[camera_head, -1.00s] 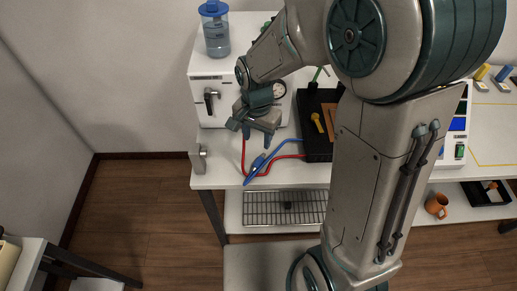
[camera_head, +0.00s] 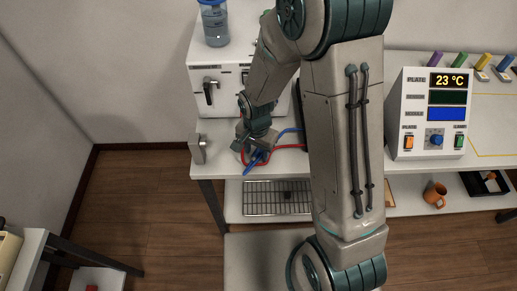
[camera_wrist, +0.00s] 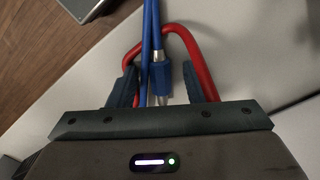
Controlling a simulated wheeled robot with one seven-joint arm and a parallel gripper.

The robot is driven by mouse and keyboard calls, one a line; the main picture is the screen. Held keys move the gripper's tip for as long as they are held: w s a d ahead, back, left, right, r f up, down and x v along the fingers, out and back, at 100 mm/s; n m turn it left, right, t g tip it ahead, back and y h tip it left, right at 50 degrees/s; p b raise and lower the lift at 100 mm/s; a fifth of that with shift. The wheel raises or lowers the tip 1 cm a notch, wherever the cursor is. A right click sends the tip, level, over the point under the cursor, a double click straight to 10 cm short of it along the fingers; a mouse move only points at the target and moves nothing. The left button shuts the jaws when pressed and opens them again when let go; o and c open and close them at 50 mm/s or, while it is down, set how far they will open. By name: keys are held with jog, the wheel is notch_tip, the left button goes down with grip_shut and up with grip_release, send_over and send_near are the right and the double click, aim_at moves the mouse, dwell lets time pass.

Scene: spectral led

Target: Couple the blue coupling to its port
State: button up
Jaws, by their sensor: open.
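The blue coupling (camera_wrist: 161,77) lies on the white tabletop with a silver end, joined to blue tubing. In the wrist view it is between the two dark fingers of my gripper (camera_wrist: 157,80), which is open around it. In the head view my gripper (camera_head: 257,148) is low over the table's front edge, just above the blue coupling (camera_head: 254,162). A red hose (camera_wrist: 200,65) loops around behind the coupling and past the right finger. I cannot make out the coupling's port; my arm covers part of the white machine (camera_head: 228,96).
A water bottle (camera_head: 215,24) stands on the machine, which has a dark lever (camera_head: 209,91) on its front. A metal block (camera_head: 198,148) sits at the table's left corner. A control box (camera_head: 431,114) stands to the right. A wire rack (camera_head: 277,197) is on the shelf below.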

aim_at(257, 152)
grip_shut()
jog(key=c, duration=0.6)
grip_release()
jog(key=shift+c, duration=0.2)
grip_shut()
jog(key=shift+r+p, duration=1.1)
jog(key=shift+r, duration=0.7)
